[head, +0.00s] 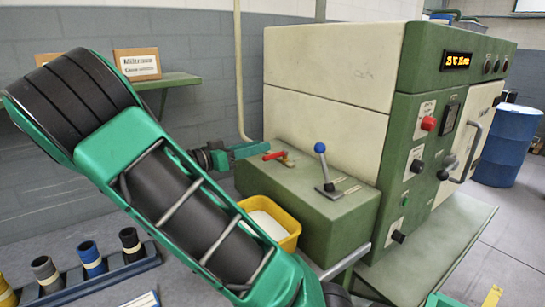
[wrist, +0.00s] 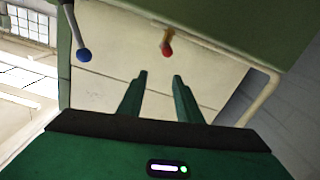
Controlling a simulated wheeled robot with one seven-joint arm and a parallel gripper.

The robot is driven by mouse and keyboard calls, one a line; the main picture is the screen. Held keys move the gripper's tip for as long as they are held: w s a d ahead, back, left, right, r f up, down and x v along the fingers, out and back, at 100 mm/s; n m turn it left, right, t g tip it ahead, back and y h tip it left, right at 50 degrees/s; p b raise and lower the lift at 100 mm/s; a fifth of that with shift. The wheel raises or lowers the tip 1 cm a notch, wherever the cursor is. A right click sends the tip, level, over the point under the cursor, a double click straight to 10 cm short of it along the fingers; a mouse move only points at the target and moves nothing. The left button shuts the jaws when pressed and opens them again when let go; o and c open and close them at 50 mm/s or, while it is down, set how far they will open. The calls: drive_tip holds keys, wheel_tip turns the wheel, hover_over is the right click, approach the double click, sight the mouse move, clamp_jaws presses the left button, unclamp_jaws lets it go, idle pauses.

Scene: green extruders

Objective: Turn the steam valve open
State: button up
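The steam valve appears to be the red-handled lever (head: 274,155) on a brass fitting, on top of the green box at the machine's left side. In the wrist view the red handle (wrist: 167,47) shows end-on, just beyond the fingertips and roughly in line with the gap between them. My gripper (head: 258,149) is just left of the red handle, pointing right toward it. In the wrist view my gripper (wrist: 160,75) has its two green fingers apart with nothing between them. I see no contact with the handle.
A blue-knobbed lever (head: 320,148) stands right of the valve on the same green box (head: 325,215). A yellow bin (head: 287,242) sits in front of the box. The cream machine body (head: 330,60) rises behind. A blue barrel (head: 508,145) stands far right.

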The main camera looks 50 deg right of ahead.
sight(277, 155)
drive_tip(key=d+f, duration=0.1)
drive_tip(key=d, duration=0.1)
drive_tip(key=s+d+f, duration=0.1)
drive_tip(key=d+f, duration=0.2)
drive_tip(key=d, duration=0.1)
drive_tip(key=shift+s+d+f, duration=0.1)
drive_tip(key=shift+s+f, duration=0.15)
drive_tip(key=shift+s, duration=0.1)
drive_tip(key=shift+x, duration=0.75)
clamp_jaws()
